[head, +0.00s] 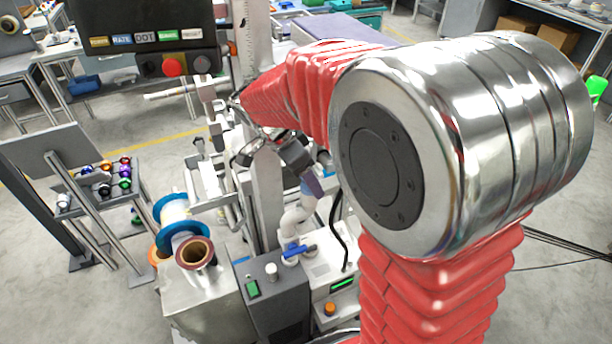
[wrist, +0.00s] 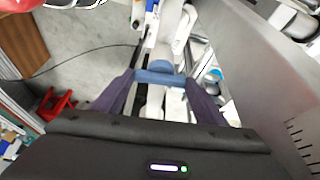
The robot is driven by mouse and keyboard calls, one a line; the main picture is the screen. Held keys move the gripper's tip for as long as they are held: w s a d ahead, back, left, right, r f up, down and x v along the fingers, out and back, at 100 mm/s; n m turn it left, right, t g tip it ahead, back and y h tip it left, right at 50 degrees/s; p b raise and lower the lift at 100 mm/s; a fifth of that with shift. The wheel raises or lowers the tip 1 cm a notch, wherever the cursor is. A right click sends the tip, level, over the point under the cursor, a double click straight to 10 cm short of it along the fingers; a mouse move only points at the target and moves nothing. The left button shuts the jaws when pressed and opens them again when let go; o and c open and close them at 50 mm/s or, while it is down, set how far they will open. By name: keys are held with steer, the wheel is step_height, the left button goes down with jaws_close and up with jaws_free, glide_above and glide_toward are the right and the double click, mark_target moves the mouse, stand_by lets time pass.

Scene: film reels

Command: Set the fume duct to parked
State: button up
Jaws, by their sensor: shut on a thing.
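The fume duct (head: 297,219) is a white jointed pipe rising from a grey and white machine base in the head view. A blue lever (head: 299,250) sits at its foot. My gripper (head: 312,184) is at the duct's upper end, partly hidden by my arm. In the wrist view my gripper's two purple fingers (wrist: 160,79) are shut on a blue part of the duct (wrist: 160,76), one finger on each side. White pipe shows beyond and below this blue part. The duct's far end is hard to make out.
A dark panel with labelled buttons and a red knob (head: 173,65) hangs at upper left. A blue-flanged reel (head: 181,224) and a brown-rimmed roll (head: 195,253) stand left of the duct. A grey column (head: 268,200) rises close beside it.

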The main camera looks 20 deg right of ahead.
steer(key=shift+a, duration=0.1)
steer(key=o, duration=1.5)
steer(key=shift+a+r, duration=0.15)
steer(key=shift+r, duration=0.3)
steer(key=a, duration=0.4)
steer(key=s+a+r, duration=0.1)
steer(key=a, duration=0.3)
steer(key=s+a, duration=0.1)
steer(key=a, duration=0.3)
steer(key=shift+a+r, duration=0.3)
steer(key=shift+r, duration=0.1)
steer(key=shift+c, duration=0.6)
